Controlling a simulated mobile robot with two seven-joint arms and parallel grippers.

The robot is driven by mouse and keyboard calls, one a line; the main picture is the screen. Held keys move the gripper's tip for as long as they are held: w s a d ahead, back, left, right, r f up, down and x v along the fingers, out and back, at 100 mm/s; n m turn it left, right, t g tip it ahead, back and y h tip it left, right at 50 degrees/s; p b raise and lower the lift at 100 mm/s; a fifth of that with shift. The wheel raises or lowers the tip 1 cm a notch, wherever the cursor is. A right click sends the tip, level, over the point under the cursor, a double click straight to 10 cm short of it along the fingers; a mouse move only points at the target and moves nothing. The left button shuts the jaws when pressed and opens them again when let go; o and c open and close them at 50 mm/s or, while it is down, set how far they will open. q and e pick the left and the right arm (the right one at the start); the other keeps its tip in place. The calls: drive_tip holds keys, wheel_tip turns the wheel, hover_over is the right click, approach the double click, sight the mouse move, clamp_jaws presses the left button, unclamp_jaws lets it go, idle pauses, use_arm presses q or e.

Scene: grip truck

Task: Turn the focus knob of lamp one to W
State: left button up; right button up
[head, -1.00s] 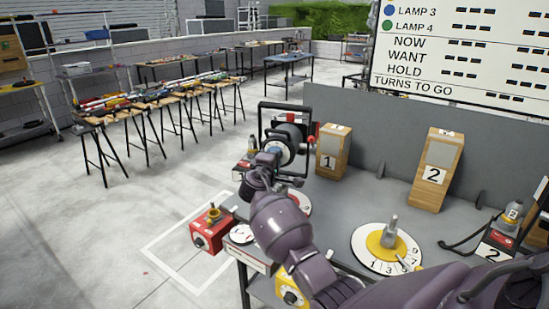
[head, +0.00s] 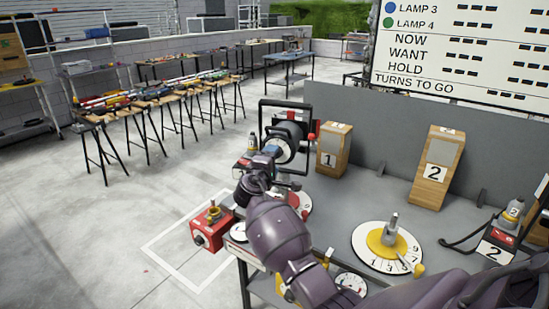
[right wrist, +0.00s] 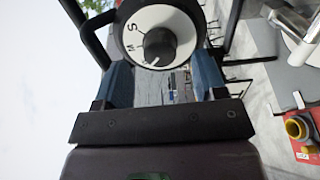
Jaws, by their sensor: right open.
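Lamp one (head: 284,128) is the black lamp head in a square yoke at the left end of the grey bench. In the right wrist view its dark focus knob (right wrist: 159,46) sits on a white dial (right wrist: 140,18) with the letters S and M legible; its exact pointing is unclear. My right gripper (head: 264,160) is at the lamp's front in the head view. In the right wrist view the same gripper (right wrist: 161,78) has its blue fingers apart, with the knob ahead between them and no grip on it. My left gripper is not in view.
Wooden blocks marked 1 (head: 333,150) and 2 (head: 438,168) stand along the grey back panel (head: 390,135). A numbered turntable (head: 362,237) lies on the bench. A red box (head: 211,228) with a knob is left of the bench. Floor at left is open.

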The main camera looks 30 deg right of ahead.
drive_tip(key=v, duration=0.7)
drive_tip(key=shift+s+a+b, duration=0.25)
drive_tip(key=shift+a+b, duration=0.05)
drive_tip(key=shift+b, duration=0.15)
drive_tip(key=w+a+m+t+y, duration=0.1)
drive_tip(key=w+a+t+y, duration=0.25)
drive_tip(key=a+y, duration=0.2)
drive_tip(key=s+a+f+m+t+y, duration=0.2)
drive_tip(key=s+a+f+y, duration=0.2)
drive_tip(key=s+f+y, duration=0.35)
drive_tip(key=s+f+m+g, duration=0.1)
drive_tip(key=s+f+g, duration=0.1)
drive_tip(key=s+f, duration=0.8)
drive_tip(key=s+d+f+m+g+y, duration=0.1)
drive_tip(key=s+f+m+g, duration=0.1)
drive_tip(key=s+f, duration=0.8)
drive_tip(key=s, duration=0.8)
drive_tip(key=shift+s+d+f+m+g, duration=0.2)
drive_tip(key=shift+s+d+m+g, duration=0.05)
drive_tip(key=shift+d+m+g, duration=0.1)
